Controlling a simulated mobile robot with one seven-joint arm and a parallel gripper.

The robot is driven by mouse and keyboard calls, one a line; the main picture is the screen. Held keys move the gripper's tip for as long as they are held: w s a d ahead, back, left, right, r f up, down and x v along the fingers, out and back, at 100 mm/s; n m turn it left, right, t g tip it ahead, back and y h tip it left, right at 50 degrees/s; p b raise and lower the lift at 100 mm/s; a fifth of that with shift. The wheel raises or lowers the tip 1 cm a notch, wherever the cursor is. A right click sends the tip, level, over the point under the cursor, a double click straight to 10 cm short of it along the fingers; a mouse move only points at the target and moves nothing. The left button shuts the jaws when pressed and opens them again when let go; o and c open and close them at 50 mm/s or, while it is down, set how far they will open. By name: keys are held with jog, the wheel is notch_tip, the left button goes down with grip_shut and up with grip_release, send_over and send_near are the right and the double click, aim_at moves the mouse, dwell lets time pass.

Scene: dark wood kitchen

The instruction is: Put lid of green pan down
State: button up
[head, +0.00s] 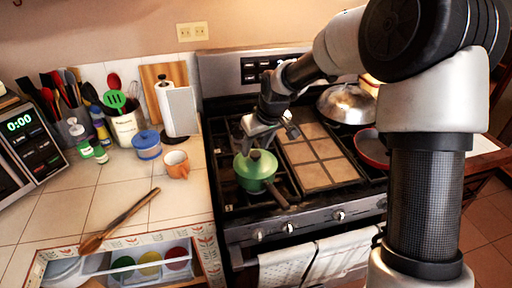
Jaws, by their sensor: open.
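The green pan (257,187) sits on the left front of the stove, its dark handle pointing down and to the right. Its green lid (265,163) appears to rest on top of the pan, with a small knob in the middle. My gripper (268,137) is open and just above the lid, at its back edge in the picture. I cannot tell whether a fingertip touches the lid or its knob.
A tiled griddle (318,160) covers the stove's middle. A silver lidded pan (346,104) and a red pan (372,149) stand to the right. A drawer below holds bowls.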

jog(key=v, duration=1.1)
jog(key=shift+s+d, duration=0.1)
jog(key=shift+d, duration=0.05)
jog(key=s+d+r+m+t+h+p, duration=0.2)
jog(key=s+d+r+m, duration=0.1)
jog(key=s+d+r, duration=0.8)
jog(key=s+d+m, duration=0.1)
jog(key=s+m, duration=0.1)
jog(key=s, duration=0.6)
jog(key=s+d+f+m+p, duration=0.1)
jog(key=s+d, duration=0.1)
jog(key=s, duration=0.6)
jog(key=shift+s+f+m, duration=0.25)
jog(key=shift+m, duration=0.15)
